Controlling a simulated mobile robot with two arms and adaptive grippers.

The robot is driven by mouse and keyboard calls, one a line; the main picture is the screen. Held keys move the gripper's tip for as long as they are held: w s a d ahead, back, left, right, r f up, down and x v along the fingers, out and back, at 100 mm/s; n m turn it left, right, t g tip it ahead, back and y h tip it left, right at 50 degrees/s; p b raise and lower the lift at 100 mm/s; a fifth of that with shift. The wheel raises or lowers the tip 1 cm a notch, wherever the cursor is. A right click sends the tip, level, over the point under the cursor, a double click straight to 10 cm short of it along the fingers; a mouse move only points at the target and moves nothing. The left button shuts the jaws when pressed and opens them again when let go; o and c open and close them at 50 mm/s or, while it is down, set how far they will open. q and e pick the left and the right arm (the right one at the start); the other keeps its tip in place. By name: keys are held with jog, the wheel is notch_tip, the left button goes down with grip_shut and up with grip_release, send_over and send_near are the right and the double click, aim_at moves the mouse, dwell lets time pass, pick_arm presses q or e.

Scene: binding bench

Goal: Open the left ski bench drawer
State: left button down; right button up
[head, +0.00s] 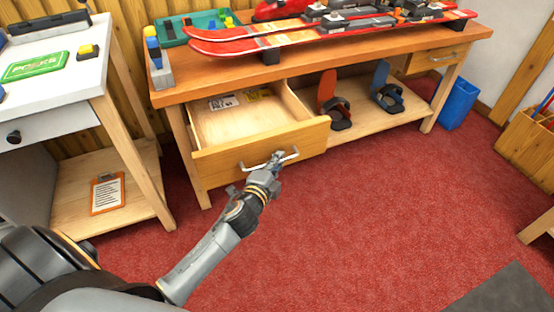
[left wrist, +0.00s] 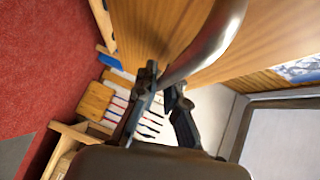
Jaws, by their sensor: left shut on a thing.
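The left ski bench drawer (head: 262,150) is pulled well out from under the wooden bench top. Its light wood inside is in plain view in the head view, with a few small flat cards or packets (head: 225,102) near the back. My left gripper (head: 276,160) is at the drawer's front and is shut on its metal bar handle (head: 292,154). In the left wrist view the curved handle (left wrist: 212,45) runs large and close past the fingers (left wrist: 162,92). My right gripper does not show in either view.
The ski bench (head: 330,62) carries red skis (head: 290,38) and a green tray (head: 203,25). Bindings stand on its lower shelf. A white table (head: 60,75) stands left, a blue bin (head: 458,103) right. Red carpet (head: 380,210) in front is clear.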

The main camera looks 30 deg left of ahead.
pick_arm(q)
jog(key=c, duration=1.7)
grip_release()
jog(key=s, duration=0.4)
jog(key=s+r, duration=0.1)
jog(key=s, duration=0.3)
jog(key=s+d, duration=0.1)
jog(key=s, duration=0.3)
jog(key=shift+r, duration=0.35)
jog(key=shift+a, duration=0.1)
